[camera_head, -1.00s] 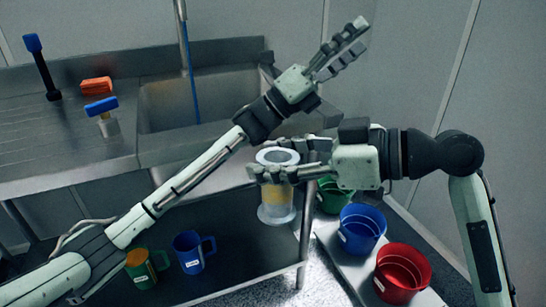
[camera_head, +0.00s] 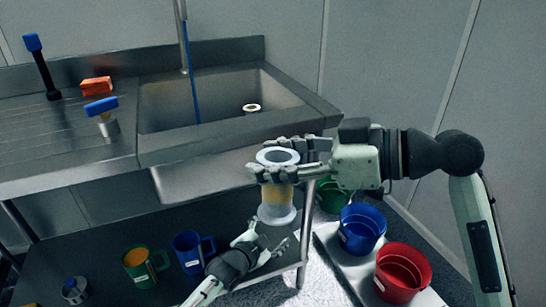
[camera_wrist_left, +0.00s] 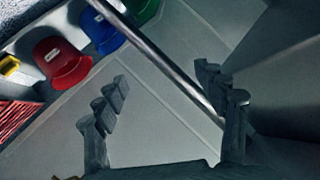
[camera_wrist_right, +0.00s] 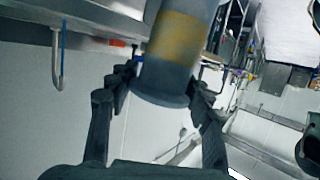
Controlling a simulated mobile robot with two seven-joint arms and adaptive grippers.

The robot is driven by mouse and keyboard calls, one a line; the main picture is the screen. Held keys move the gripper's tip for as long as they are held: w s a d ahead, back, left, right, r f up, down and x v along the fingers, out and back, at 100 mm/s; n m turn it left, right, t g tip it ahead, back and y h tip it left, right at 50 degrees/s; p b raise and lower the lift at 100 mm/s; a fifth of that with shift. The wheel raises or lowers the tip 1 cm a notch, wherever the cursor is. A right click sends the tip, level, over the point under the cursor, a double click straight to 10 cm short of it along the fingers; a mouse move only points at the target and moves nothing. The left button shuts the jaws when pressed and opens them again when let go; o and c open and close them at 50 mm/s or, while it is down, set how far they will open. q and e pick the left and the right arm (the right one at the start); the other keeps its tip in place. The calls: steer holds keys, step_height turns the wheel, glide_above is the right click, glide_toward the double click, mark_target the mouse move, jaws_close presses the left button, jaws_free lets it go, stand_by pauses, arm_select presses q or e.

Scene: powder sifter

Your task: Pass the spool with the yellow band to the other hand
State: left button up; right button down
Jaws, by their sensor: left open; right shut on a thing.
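The spool with the yellow band (camera_head: 277,194) is upright in my right gripper (camera_head: 288,171), with pale flanges at top and bottom. My right gripper is shut around its upper part, and the fingers partly hide it. The spool also shows between the fingers in the right wrist view (camera_wrist_right: 172,48). My left gripper (camera_head: 268,241) is open and empty, low beside and below the spool's bottom flange. I cannot tell whether they touch. The left wrist view shows its spread fingers (camera_wrist_left: 164,92) with no spool between them.
A pale-rimmed round object (camera_head: 252,107) sits in the sink (camera_head: 165,105). A green mug (camera_head: 137,270) and a blue mug (camera_head: 187,250) stand on the lower shelf. Blue (camera_head: 361,225), red (camera_head: 402,270) and green (camera_head: 330,198) containers stand at right. A table leg (camera_head: 304,240) is near my left gripper.

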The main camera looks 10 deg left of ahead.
arm_select(q)
steer(key=s+a+f+n+g+y, duration=0.25)
steer(key=s+a+f, duration=0.25)
steer(key=s+f, duration=0.25)
steer(key=s+a+f+n+g+y, duration=0.1)
steer(key=s+a+f+n+g, duration=0.15)
steer(key=s+a+f, duration=0.4)
steer(key=s+a+f+n+g+y, duration=0.1)
steer(key=s+a+f+g, duration=0.1)
steer(key=s, duration=0.5)
steer(key=s+a+f+n+g, duration=0.2)
steer(key=s+f, duration=0.3)
steer(key=s, duration=0.3)
steer(key=s+a+f+n+g+y, duration=0.1)
steer(key=s+a+f, duration=0.2)
steer(key=s, duration=0.4)
steer(key=shift+s+f+n+g+y, duration=0.3)
steer(key=shift+s+f+g+y, duration=0.1)
steer(key=shift+f, duration=0.35)
steer(key=shift+c, duration=0.4)
